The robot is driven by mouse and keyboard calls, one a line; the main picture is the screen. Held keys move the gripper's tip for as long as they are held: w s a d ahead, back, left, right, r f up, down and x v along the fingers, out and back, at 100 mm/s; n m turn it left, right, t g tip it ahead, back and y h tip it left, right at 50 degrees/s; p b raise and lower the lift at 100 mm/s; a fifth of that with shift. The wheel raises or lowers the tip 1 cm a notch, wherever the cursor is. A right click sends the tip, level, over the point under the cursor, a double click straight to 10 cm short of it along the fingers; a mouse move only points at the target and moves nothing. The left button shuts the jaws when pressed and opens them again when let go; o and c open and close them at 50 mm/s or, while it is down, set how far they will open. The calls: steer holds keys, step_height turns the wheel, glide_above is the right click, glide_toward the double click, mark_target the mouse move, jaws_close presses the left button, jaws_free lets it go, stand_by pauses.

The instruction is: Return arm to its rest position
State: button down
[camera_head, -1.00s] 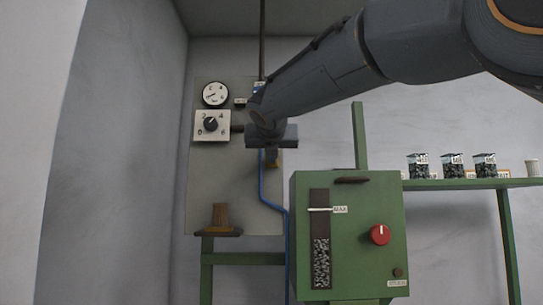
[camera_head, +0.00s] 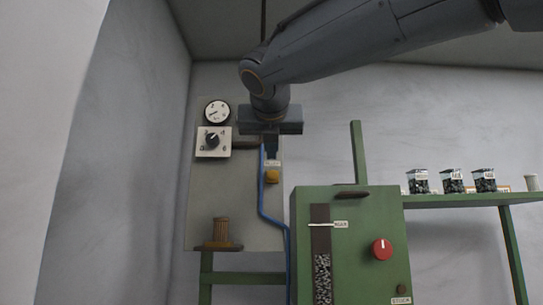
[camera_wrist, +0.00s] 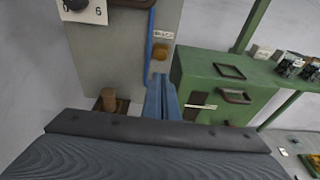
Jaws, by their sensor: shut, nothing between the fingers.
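My gripper (camera_head: 271,150) hangs pointing down in front of the grey panel (camera_head: 215,185) in the head view, with my dark arm coming in from the upper right. In the wrist view my gripper (camera_wrist: 162,98) shows two blue-grey fingers together, with nothing between them. It is apart from the green machine box (camera_head: 365,220), which stands lower and to the right. Part of the panel and pipe behind the gripper is hidden.
The panel carries a round gauge (camera_head: 217,111), a dial (camera_head: 212,140) and a yellow-brown knob (camera_head: 271,177). A blue pipe (camera_head: 263,205) runs down beside it. The green box has a red knob (camera_head: 382,249). Several jars (camera_head: 452,181) stand on a green shelf (camera_head: 470,200) at right.

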stand_by(0.4)
steer(key=w+d+f+m+g, duration=0.15)
steer(key=f+m, duration=0.35)
steer(key=f, duration=0.8)
steer(key=d+f+m+g, duration=0.3)
steer(key=f+m, duration=0.2)
steer(key=f, duration=0.8)
steer(key=d+f+m+g, duration=0.3)
steer(key=f+m, duration=0.2)
steer(key=f, duration=0.8)
steer(key=s+d+f+m+g, duration=0.3)
steer(key=s+f+m, duration=0.7)
steer(key=f, duration=0.5)
steer(key=s+d+f+m+g, duration=0.3)
steer(key=s+d+f+m, duration=0.3)
steer(key=s+f+m, duration=0.4)
step_height(320, 180, down, 5)
steer(key=shift+s+r+g+y, duration=0.1)
steer(key=shift+s+g+y, duration=0.3)
steer(key=shift+s, duration=0.25)
